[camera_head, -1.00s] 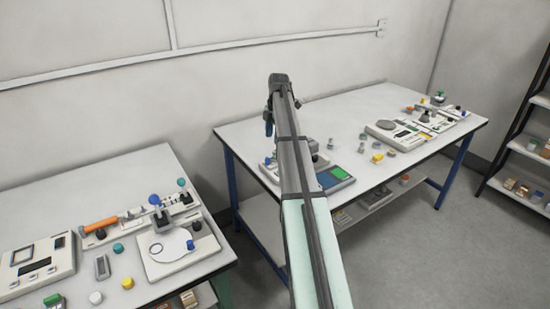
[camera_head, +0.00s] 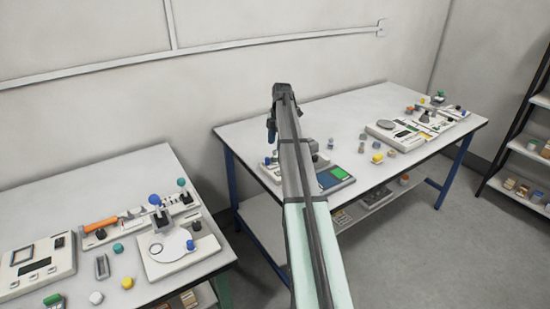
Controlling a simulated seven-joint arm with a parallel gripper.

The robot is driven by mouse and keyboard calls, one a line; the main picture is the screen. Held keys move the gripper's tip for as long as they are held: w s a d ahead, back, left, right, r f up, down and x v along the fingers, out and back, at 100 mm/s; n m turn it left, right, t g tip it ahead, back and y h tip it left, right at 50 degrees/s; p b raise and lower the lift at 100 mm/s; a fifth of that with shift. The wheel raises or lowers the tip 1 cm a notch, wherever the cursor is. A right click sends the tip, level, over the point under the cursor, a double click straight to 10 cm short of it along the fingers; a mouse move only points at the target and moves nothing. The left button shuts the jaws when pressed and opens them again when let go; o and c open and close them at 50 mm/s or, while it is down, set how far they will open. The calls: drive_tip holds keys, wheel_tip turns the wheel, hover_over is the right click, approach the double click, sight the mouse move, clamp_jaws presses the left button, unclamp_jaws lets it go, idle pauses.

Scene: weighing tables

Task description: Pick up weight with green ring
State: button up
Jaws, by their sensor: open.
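My arm reaches over the right-hand table (camera_head: 340,115), and my gripper (camera_head: 271,132) hangs from its far end, above the left part of that table. It is open, small and partly hidden by the arm, with nothing visible in it. Several small weights stand on the table to the right of my arm, among them a grey one (camera_head: 331,144), another grey one (camera_head: 362,148) and a yellow one (camera_head: 377,159). They are too small for me to tell which has a green ring. My gripper is apart from all of these weights.
Another scale (camera_head: 388,129) stands farther right. The left table (camera_head: 130,180) holds balances and loose coloured pieces. A shelf (camera_head: 525,150) stands at far right. The table's back middle is clear.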

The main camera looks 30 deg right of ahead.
sight(275, 151)
drive_tip(key=shift+w+a+f, duration=0.1)
drive_tip(key=shift+w+f, duration=0.05)
drive_tip(key=shift+f, duration=1.2)
drive_tip(key=shift+w+a+f, duration=0.1)
drive_tip(key=shift+f, duration=1.2)
drive_tip(key=shift+c, duration=0.5)
drive_tip(key=shift+d, duration=0.1)
clamp_jaws()
